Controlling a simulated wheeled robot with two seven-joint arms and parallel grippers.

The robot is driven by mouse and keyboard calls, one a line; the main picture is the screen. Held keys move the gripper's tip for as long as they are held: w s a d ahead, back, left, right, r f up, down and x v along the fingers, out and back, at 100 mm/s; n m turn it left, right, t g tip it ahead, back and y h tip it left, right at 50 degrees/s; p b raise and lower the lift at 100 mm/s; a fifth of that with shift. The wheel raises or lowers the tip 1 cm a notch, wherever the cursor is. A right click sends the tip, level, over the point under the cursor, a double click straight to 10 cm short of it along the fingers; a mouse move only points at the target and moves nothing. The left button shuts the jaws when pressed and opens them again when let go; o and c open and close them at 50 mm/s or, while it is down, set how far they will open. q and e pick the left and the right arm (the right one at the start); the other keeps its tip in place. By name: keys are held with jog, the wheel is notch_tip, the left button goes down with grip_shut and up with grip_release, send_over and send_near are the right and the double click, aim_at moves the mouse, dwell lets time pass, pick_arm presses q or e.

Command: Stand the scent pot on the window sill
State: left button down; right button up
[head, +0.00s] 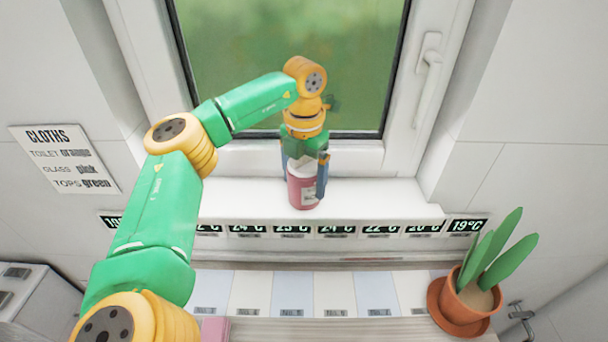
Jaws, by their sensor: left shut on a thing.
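The scent pot (303,194) is a small pink-red pot with a pale label and a whitish top. It is upright at the white window sill (375,192), near the sill's middle. My left gripper (306,175) comes down from above and is shut on the pot, one finger on each side. From this view I cannot tell whether the pot's base touches the sill or hangs just above it. My right gripper is not in view.
The closed window with its handle (430,60) stands behind the sill. Temperature displays (291,229) line the sill's front edge. A potted plant (465,295) stands at lower right. A cloths sign (64,158) hangs at left. The sill is bare on both sides of the pot.

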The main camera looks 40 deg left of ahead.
pick_arm(q)
jog(key=shift+w+f, duration=0.15)
jog(key=shift+f, duration=0.1)
grip_release()
jog(key=shift+r, duration=0.5)
notch_tip(320, 180, up, 12)
jog(key=shift+d+f, duration=0.1)
jog(key=shift+f, duration=0.15)
